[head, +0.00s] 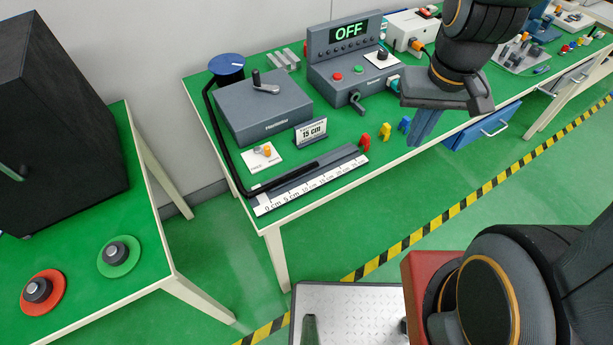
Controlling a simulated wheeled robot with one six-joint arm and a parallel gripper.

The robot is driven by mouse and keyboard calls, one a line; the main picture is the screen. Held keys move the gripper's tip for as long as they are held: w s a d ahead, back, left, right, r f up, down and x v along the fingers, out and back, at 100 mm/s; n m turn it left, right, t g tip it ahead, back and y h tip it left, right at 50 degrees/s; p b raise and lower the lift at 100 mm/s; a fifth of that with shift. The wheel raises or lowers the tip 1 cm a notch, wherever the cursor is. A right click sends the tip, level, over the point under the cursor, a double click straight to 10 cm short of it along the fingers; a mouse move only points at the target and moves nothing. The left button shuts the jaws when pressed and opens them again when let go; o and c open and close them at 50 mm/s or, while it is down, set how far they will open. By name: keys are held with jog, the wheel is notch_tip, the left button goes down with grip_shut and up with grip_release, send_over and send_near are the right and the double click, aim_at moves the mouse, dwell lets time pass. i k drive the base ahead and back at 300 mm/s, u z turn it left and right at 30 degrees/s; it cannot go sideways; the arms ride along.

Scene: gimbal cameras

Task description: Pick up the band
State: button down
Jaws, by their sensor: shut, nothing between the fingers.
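A long black band (222,140) runs from beside a blue-topped round post (226,68) down the left side of the green table. It bends at the front left corner and continues along a dark rail (310,172) above a white ruler strip (310,188). I cannot tell where its free end is. My gripper (421,136) is shut and empty, pointing down over the table's front edge. It is well to the right of the band and does not touch it.
A grey crank box (262,108), a "15 cm" sign (311,133) and a control box reading OFF (350,60) stand behind the rail. Small red (365,142) and yellow (385,131) pegs stand between rail and gripper. A side table (150,255) is at left.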

aim_at(385, 130)
jog(key=k, duration=0.55)
jog(key=z, duration=0.8)
jog(key=i, duration=1)
jog(key=u, duration=0.25)
